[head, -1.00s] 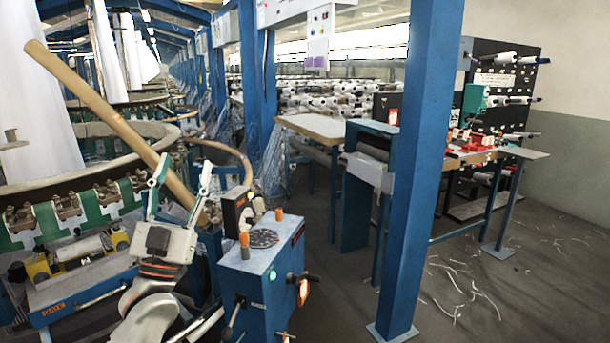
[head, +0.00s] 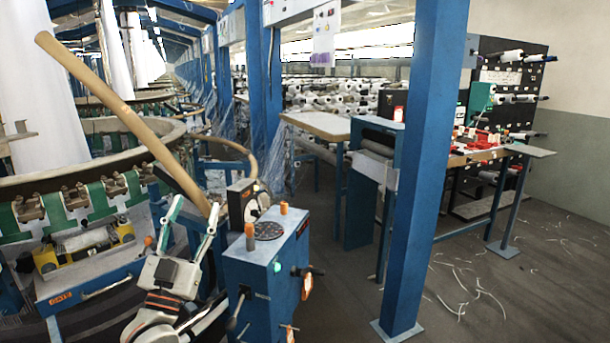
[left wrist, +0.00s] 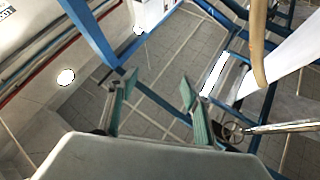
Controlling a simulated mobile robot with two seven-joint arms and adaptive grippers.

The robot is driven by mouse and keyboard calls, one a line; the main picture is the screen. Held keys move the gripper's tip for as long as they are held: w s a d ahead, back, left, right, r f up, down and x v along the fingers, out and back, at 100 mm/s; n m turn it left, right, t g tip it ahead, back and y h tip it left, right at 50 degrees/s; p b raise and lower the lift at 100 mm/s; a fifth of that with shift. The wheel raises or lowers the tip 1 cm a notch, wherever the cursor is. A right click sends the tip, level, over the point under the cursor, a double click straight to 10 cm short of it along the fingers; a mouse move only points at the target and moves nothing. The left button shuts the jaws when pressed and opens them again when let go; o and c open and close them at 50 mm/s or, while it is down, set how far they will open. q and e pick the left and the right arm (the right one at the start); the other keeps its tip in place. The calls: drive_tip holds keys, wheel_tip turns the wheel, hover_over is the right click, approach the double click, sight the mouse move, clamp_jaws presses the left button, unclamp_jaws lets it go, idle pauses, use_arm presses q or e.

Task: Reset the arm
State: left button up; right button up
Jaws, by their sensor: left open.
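My left gripper (head: 191,219) shows at the lower left of the head view, pointing up with its two fingers apart and nothing between them. It stands just left of the blue machine box and in front of the loom. In the left wrist view the two green-padded fingers (left wrist: 155,105) are spread, with the ceiling and blue beams beyond them. My right gripper is not in either view.
A blue machine box (head: 262,275) with orange-topped knobs stands right beside my left gripper. The circular loom (head: 75,215) is at left, with a long tan pole (head: 120,112) slanting behind the gripper. A blue post (head: 422,165) stands at centre right.

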use_arm(q)
drive_tip(key=s+d+f+g, duration=0.1)
drive_tip(key=s+f+g, duration=0.35)
drive_tip(key=f, duration=1.05)
drive_tip(key=s+d+f+g, duration=0.1)
drive_tip(key=s+f+g, duration=0.3)
drive_tip(key=f, duration=1)
drive_tip(key=s+d+f+g+y, duration=0.1)
drive_tip(key=s+f+g, duration=0.4)
drive_tip(key=s+f, duration=1.5)
drive_tip(key=shift+s+f+y, duration=0.2)
drive_tip(key=shift+s+y, duration=0.2)
drive_tip(key=shift+s, duration=0.85)
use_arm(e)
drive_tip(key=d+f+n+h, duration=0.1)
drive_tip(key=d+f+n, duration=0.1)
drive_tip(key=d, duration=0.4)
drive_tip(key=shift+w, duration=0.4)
use_arm(q)
drive_tip(key=shift+d+g, duration=0.1)
drive_tip(key=shift+g, duration=0.15)
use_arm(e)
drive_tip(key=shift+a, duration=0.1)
